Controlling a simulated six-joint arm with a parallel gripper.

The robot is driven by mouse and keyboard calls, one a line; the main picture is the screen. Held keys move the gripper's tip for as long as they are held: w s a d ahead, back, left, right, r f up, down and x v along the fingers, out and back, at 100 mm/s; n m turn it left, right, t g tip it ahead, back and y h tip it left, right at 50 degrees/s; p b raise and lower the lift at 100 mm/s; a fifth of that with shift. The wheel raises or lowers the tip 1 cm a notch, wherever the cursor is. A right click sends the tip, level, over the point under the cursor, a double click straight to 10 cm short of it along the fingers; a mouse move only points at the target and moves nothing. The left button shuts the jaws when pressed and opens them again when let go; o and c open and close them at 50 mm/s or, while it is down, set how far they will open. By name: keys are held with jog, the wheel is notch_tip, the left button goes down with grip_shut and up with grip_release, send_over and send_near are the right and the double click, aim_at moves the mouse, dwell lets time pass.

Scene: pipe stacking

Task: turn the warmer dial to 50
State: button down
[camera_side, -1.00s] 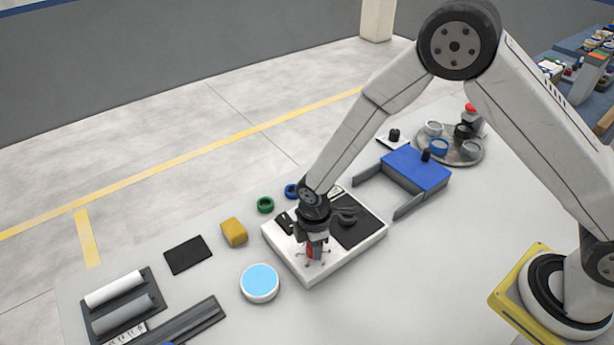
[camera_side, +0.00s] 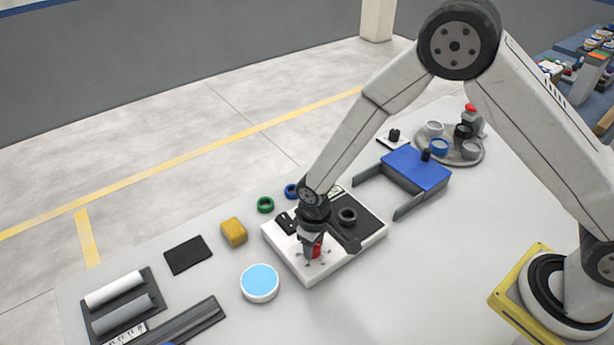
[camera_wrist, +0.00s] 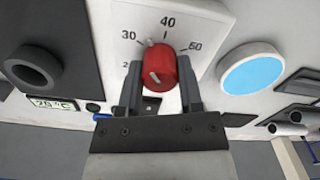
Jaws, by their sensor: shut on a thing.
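The red warmer dial (camera_wrist: 161,66) stands on the white warmer panel (camera_wrist: 205,14), among the printed numbers 30, 40 and 50. A white mark at its upper left edge lies between 30 and 40, and another pale mark is on its face. I cannot tell the exact setting. My gripper (camera_wrist: 158,68) is shut on the dial, one finger on each side. In the side view my gripper (camera_side: 311,240) points down over the warmer (camera_side: 348,262), and the dial (camera_side: 317,252) is partly hidden by the fingers.
A black ring (camera_side: 347,215) rests on the warmer's dark plate. The warmer's small display (camera_wrist: 52,104) is lit. A blue-topped round puck (camera_side: 260,280) and a yellow block (camera_side: 233,232) stand left of the warmer.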

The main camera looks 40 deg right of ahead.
jog(key=m, duration=0.5)
jog(key=shift+m, duration=0.3)
jog(key=m, duration=1.3)
jog(key=shift+m, duration=0.4)
jog(key=shift+c, duration=1.3)
grip_release()
jog(key=shift+r, duration=0.15)
jog(key=shift+r, duration=3.75)
